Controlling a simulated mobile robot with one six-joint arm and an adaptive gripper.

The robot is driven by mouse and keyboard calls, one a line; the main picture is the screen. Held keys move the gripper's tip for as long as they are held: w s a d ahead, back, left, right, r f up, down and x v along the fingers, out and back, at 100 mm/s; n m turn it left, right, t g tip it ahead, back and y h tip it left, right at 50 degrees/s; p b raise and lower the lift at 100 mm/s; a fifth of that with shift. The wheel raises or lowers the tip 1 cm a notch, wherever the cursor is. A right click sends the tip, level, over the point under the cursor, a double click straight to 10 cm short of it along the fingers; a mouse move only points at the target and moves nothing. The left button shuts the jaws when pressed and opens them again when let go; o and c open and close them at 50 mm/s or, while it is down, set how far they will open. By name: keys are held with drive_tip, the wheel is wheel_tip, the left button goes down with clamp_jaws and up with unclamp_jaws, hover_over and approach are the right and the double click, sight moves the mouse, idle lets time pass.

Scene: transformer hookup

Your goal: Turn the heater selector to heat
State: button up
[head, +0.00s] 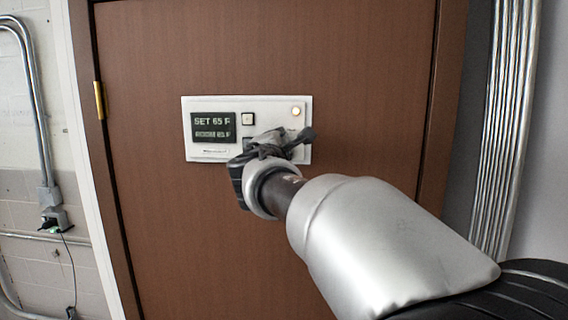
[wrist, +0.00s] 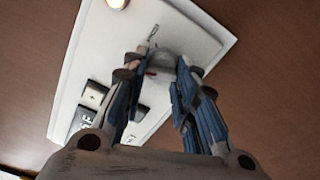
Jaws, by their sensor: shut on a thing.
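The white heater panel (head: 270,106) is mounted on a brown door, with a dark display (head: 214,126) reading SET 65 F and a second, less clear line. My gripper (head: 283,146) is at the panel's lower right and hides the selector in the head view. In the wrist view, my gripper (wrist: 157,72) has its fingers on both sides of the pale rounded selector knob (wrist: 159,62), shut on it. A small red mark shows near the knob, and a small dark marking is on the panel just beyond it. The knob's exact setting cannot be read.
A square button (head: 248,118) sits beside the display, and a round pale light or button (head: 296,111) is at the panel's upper right. Metal conduits (head: 508,120) run down the right wall. A socket with a cord (head: 54,219) is at left.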

drive_tip(key=shift+m+b, duration=1.8)
drive_tip(key=shift+b, duration=0.1)
drive_tip(key=o, duration=1)
drive_tip(key=shift+o, duration=0.2)
drive_tip(key=s, duration=1.2)
drive_tip(key=shift+a, duration=0.2)
